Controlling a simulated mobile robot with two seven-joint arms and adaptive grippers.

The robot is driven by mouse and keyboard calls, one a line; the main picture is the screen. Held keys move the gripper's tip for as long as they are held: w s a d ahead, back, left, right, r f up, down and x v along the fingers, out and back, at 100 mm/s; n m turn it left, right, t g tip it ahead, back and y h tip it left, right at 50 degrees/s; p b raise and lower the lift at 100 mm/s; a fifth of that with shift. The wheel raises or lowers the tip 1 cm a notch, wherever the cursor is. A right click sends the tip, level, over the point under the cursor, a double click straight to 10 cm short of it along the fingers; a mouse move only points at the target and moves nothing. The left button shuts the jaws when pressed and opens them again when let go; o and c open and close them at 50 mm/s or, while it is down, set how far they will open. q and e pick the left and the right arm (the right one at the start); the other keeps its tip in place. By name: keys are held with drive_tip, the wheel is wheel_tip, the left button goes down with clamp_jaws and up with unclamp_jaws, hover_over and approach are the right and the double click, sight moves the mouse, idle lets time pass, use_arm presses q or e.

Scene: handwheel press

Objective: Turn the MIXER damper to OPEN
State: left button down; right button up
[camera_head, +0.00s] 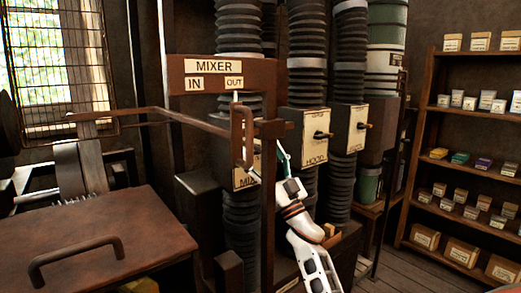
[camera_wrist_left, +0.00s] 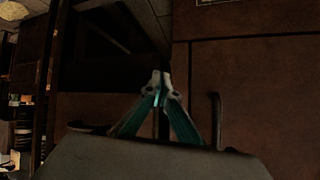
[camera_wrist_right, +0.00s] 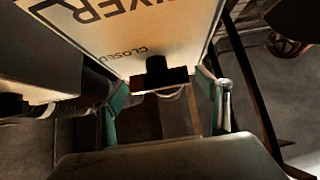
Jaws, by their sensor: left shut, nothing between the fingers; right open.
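In the head view the right gripper (camera_head: 279,158) is beside the post, partly hidden. My left gripper (camera_wrist_left: 160,80) is shut and empty, seen only in the left wrist view.
The MIXER IN/OUT sign board (camera_head: 214,75) and a brown bar linkage (camera_head: 243,135) stand in front of the damper. The HOOD damper box (camera_head: 308,135) and another box (camera_head: 348,127) are to the right. A brown lidded chest (camera_head: 130,220) is front left, shelves (camera_head: 433,120) far right.

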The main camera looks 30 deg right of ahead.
drive_tip(key=shift+w+r+h, duration=0.3)
drive_tip(key=shift+w, duration=0.05)
drive_tip(key=c, duration=1.1)
